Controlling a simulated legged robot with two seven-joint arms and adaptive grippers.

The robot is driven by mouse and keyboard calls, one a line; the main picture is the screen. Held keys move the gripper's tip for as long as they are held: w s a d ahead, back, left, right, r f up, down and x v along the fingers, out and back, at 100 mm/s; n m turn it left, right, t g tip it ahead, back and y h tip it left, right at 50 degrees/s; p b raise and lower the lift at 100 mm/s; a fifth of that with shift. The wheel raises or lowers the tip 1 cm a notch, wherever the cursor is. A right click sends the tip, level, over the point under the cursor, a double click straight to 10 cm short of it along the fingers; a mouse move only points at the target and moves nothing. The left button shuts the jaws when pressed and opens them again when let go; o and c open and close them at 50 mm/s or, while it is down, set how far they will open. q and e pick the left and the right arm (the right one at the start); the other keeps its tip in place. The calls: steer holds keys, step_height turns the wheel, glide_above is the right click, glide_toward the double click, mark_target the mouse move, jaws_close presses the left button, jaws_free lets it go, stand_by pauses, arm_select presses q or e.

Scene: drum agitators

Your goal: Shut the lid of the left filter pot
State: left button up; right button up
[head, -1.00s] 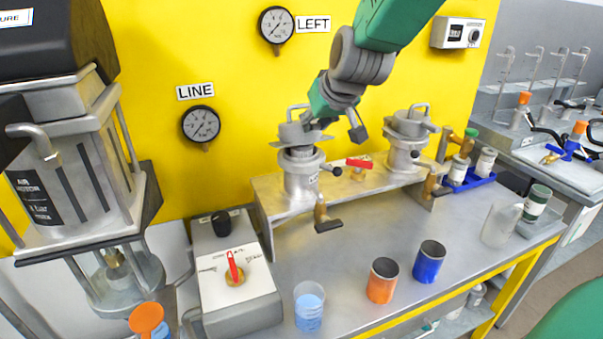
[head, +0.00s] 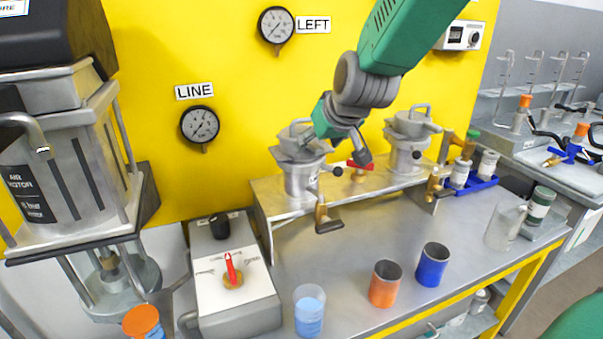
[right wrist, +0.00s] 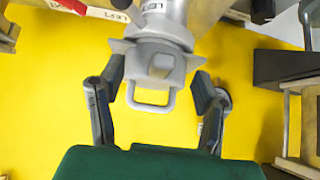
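The left filter pot (head: 302,187) is a grey metal cylinder on the raised metal shelf. Its lid (head: 290,152), with a loop handle, sits at the pot's top and looks slightly tilted; its far side is partly hidden by my gripper. My right gripper (head: 334,146) is at the lid from above and the right. In the right wrist view, the lid's loop handle (right wrist: 151,107) lies between the two spread fingers of my right gripper (right wrist: 157,88), with space on both sides. My left gripper is not in view.
A second pot (head: 405,155) with a similar lid stands to the right. A red-handled valve (head: 358,165) sits between them. A brass tap (head: 321,215) juts out below the left pot. Orange (head: 385,288) and blue (head: 431,268) cups and a beaker (head: 309,315) stand in front.

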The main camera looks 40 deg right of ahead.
steer(key=shift+o, duration=0.9)
steer(key=p+v, duration=0.5)
steer(key=v, duration=0.2)
stand_by(0.5)
